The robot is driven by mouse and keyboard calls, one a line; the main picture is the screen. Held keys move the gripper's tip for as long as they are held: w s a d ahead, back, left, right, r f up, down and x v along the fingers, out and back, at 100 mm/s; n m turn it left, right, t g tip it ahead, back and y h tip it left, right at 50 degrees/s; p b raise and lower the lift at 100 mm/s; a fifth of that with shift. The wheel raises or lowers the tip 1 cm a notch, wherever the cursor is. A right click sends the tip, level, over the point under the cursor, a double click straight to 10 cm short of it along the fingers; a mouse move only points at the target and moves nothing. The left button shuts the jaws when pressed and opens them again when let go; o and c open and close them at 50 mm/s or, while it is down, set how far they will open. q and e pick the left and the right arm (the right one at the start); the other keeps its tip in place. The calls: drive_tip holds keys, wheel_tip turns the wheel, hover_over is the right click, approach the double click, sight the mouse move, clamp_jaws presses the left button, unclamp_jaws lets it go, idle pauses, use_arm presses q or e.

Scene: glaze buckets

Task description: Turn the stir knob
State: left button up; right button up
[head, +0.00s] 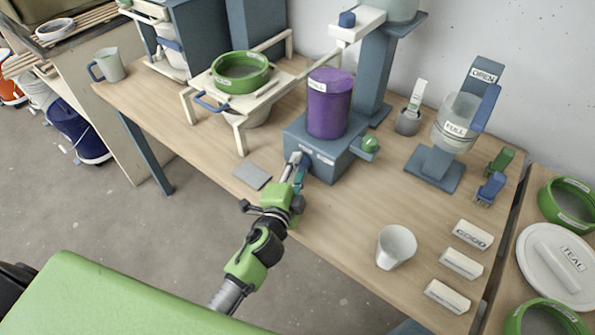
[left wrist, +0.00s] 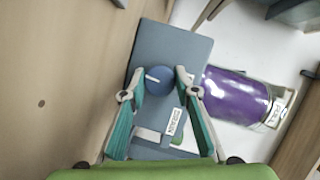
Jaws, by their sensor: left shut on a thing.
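The stir knob is a round blue knob with a white line (left wrist: 158,80) on the blue-grey base box of the stirrer (head: 335,168). My left gripper (head: 299,167) is at the front of that box, and its fingers largely hide the knob in the head view. In the left wrist view my left gripper (left wrist: 159,74) has one fingertip on each side of the knob and is shut on it. The white line on the knob points sideways, nearly level. A purple labelled container (head: 330,108) stands upright on the box. My right gripper is not in view.
A green ball handle (head: 369,143) sticks out at the box's right side. A grey square plate (head: 252,175) lies near the table's front edge. A white cup (head: 396,246) and white labelled blocks (head: 473,234) are at right. A green bowl (head: 240,72) sits on a stand behind left.

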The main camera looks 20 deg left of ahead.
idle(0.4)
use_arm(q)
drive_tip(key=o, duration=1.1)
drive_tip(key=shift+d, duration=0.1)
drive_tip(key=shift+s, duration=0.4)
drive_tip(key=s, duration=0.3)
drive_tip(key=s+r, duration=0.1)
drive_tip(key=s, duration=0.3)
drive_tip(key=s+r, duration=0.1)
drive_tip(key=s, duration=0.3)
drive_tip(key=shift+d, duration=0.15)
